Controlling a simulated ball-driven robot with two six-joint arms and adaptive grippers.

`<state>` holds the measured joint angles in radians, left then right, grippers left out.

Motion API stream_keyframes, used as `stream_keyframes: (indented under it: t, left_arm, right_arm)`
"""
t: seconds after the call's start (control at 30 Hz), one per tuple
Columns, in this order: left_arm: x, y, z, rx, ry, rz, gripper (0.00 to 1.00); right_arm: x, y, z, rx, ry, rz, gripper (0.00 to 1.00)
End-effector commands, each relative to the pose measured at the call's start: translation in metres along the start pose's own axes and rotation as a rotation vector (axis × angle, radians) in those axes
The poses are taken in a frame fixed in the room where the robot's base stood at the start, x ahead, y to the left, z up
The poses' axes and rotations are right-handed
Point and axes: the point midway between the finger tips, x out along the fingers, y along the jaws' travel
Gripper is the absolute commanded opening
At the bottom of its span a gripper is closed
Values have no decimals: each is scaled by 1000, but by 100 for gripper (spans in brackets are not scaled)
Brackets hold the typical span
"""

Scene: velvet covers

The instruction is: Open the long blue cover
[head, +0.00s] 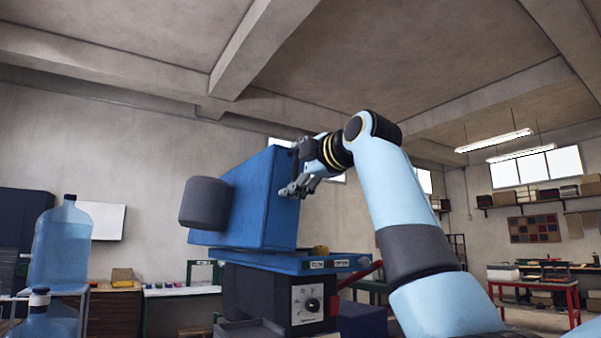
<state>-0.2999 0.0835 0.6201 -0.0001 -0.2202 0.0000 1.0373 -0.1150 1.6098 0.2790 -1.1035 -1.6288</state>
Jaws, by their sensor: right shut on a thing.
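The long blue cover (251,205) is a big blue box shape in the middle of the head view. It stands tilted up above a blue plate (290,265) on a dark machine body. A dark grey rounded block (205,203) sticks out from its left side. My right gripper (297,187) is at the cover's right edge, near its upper part, and is shut on it; the exact contact is partly hidden by the fingers. My right arm comes in from the lower right. My left gripper is not in view.
The machine's front has a white dial panel (307,304). A red lever (361,274) sticks out at its right. Large blue water bottles (62,245) stand at the left. A red-framed table (545,284) is far right. The air above the cover is free.

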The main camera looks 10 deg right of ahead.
Motion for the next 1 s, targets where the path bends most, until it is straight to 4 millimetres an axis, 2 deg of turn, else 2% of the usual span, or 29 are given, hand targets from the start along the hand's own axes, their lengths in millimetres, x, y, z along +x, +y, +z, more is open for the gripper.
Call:
stream_keyframes:
  t: [0.5, 0.53, 0.63, 1.0]
  left_arm:
    - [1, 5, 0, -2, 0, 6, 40]
    - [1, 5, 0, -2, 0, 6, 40]
    - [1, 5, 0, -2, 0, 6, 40]
    - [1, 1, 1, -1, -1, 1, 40]
  right_arm:
    - [1, -6, -2, -9, 4, -12, 25]
    - [2, -6, -2, -9, 4, -12, 84]
    - [1, -6, -2, -11, 3, -11, 98]
    - [-5, -3, -1, -15, 1, -3, 98]
